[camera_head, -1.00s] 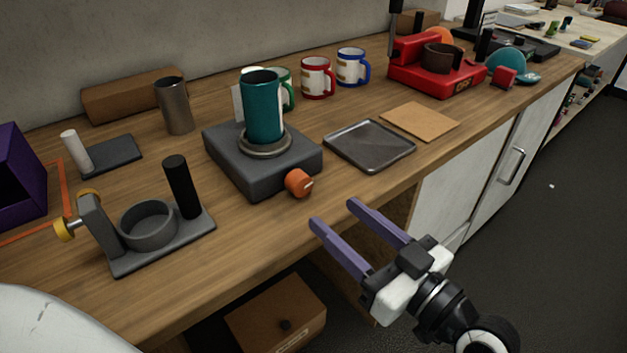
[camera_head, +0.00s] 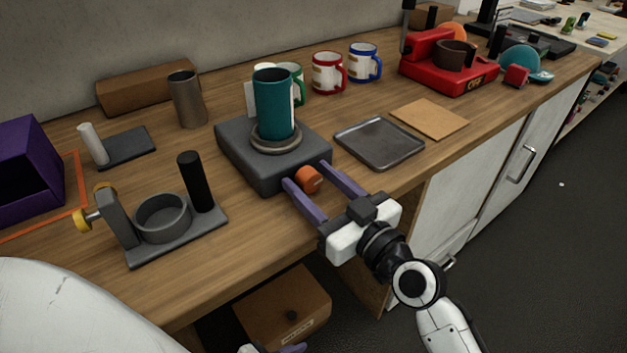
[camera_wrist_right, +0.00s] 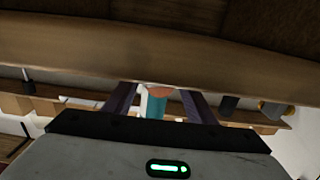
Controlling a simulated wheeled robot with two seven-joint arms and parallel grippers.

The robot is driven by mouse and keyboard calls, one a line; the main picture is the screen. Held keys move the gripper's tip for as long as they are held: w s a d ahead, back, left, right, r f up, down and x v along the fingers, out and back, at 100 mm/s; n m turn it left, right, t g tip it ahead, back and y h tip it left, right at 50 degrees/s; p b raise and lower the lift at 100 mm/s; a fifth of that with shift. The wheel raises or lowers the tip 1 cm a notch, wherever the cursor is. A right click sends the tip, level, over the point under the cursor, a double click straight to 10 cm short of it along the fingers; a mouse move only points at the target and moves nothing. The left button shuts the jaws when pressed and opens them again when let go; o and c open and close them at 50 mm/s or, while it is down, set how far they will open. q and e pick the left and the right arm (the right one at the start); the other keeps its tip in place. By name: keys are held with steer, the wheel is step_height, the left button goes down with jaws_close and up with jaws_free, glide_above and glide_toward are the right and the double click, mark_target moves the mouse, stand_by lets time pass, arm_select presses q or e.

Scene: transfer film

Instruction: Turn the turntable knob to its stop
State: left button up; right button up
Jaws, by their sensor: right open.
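The turntable (camera_head: 240,165) is a dark grey block on the wooden bench, with a round plate on top carrying a teal cup (camera_head: 272,105). Its orange knob (camera_head: 309,180) sticks out of the front face. My right gripper (camera_head: 307,174) is open, its two purple fingers on either side of the knob with the tips near the block's front. Contact with the knob cannot be told. In the right wrist view the knob (camera_wrist_right: 160,91) shows between the fingers, with the teal cup behind it. Only a purple sliver, apparently my left gripper (camera_head: 287,349), shows at the bottom edge.
A dark square tray (camera_head: 380,142) lies right of the turntable. A grey fixture (camera_head: 180,236) with a ring and black post stands to its left. Several mugs (camera_head: 328,72) stand behind.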

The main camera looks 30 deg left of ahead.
steer(key=c, duration=1)
steer(key=m, duration=0.4)
steer(key=shift+b, duration=0.4)
steer(key=shift+c, duration=0.2)
steer(key=o, duration=1)
steer(key=shift+o, duration=0.2)
steer(key=v, duration=1)
steer(key=shift+d+b, duration=0.2)
steer(key=shift+b, duration=0.1)
